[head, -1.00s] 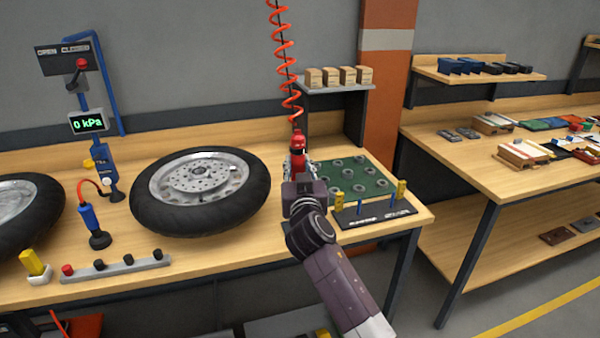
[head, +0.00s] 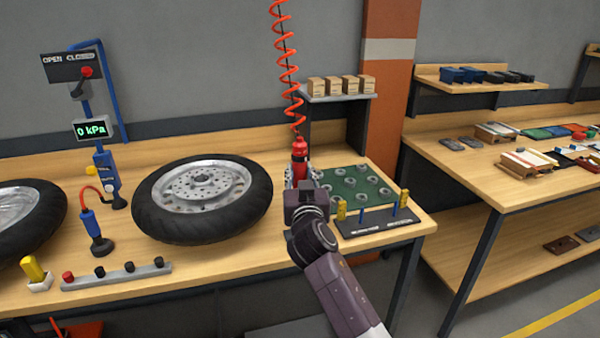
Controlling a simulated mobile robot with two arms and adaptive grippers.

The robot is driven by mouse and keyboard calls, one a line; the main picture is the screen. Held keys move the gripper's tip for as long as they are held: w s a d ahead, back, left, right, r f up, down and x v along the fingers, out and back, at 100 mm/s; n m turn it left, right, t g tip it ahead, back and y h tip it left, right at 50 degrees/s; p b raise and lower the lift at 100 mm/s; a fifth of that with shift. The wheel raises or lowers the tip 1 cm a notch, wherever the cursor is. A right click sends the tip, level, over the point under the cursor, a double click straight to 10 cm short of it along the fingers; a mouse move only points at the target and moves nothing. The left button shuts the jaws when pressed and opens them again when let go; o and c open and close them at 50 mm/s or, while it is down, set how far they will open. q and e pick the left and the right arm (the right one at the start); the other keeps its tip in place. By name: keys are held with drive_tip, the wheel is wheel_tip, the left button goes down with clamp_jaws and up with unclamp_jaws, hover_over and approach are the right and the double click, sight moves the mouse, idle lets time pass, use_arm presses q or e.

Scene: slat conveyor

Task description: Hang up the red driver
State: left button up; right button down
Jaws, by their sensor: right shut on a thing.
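The red driver (head: 300,150) is upright at the lower end of a red coiled cord (head: 286,60) that comes down from above the picture. My right gripper (head: 301,180) is shut on the driver, over the bench between the wheel and the green mat. My wrist hides the driver's lower part and the fingertips, so I cannot tell how far its tip is from the bench. My left gripper is not in view.
A tyred wheel (head: 150,206) lies flat left of the gripper. A green mat (head: 345,184) with several grey round parts and a dark rack (head: 380,225) with yellow posts are at right. A shelf (head: 340,97) with several boxes stands behind.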

sight(300, 140)
drive_tip(key=shift+f+b, duration=0.6)
drive_tip(key=shift+b, duration=0.25)
idle(1.1)
drive_tip(key=c, duration=1.5)
unclamp_jaws()
drive_tip(key=shift+s, duration=0.1)
drive_tip(key=shift+f, duration=0.2)
drive_tip(key=shift+r, duration=0.1)
wheel_tip(300, 140, up, 10)
drive_tip(key=shift+r, duration=0.1)
